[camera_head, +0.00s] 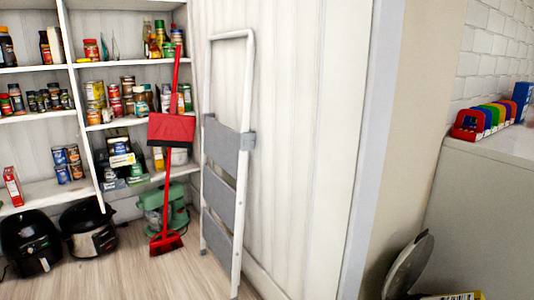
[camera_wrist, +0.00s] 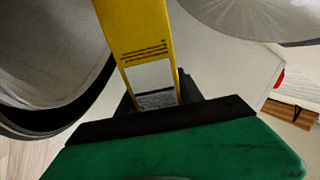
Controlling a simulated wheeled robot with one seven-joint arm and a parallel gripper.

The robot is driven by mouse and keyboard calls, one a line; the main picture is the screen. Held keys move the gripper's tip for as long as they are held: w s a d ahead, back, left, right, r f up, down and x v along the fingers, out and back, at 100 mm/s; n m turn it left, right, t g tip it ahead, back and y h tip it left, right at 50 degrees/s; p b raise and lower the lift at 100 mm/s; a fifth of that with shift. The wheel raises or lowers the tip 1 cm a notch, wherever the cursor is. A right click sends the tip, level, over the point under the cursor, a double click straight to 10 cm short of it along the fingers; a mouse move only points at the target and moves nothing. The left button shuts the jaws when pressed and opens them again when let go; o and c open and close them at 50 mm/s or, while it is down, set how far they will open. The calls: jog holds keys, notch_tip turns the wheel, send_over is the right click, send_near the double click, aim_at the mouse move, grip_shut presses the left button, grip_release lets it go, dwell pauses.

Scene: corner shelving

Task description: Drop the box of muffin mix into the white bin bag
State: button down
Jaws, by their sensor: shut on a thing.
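The box of muffin mix (camera_wrist: 140,35) is yellow with a white printed panel. In the wrist view it stands out from my gripper (camera_wrist: 157,97), whose black jaws are shut on its near end. In the head view only a yellow strip of the box (camera_head: 455,296) shows at the bottom edge, and my gripper is out of view there. A bin with a raised round grey lid (camera_head: 410,266) stands at the lower right of the head view. In the wrist view a grey rounded part with a dark rim (camera_wrist: 45,50) lies left of the box. I cannot make out the white bin bag.
A grey round disc (camera_wrist: 265,15) shows at the wrist view's upper right. In the head view, a white counter (camera_head: 485,215) stands right, with coloured items (camera_head: 488,119) on top. A folded step ladder (camera_head: 225,165), red broom (camera_head: 168,190) and stocked shelves (camera_head: 30,70) stand left.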

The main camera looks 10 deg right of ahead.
jog(key=c, duration=0.7)
grip_release()
jog(key=shift+a, duration=0.1)
jog(key=b+v, duration=0.1)
jog(key=v, duration=0.6)
jog(key=shift+s+a, duration=0.15)
jog(key=shift+s, duration=0.1)
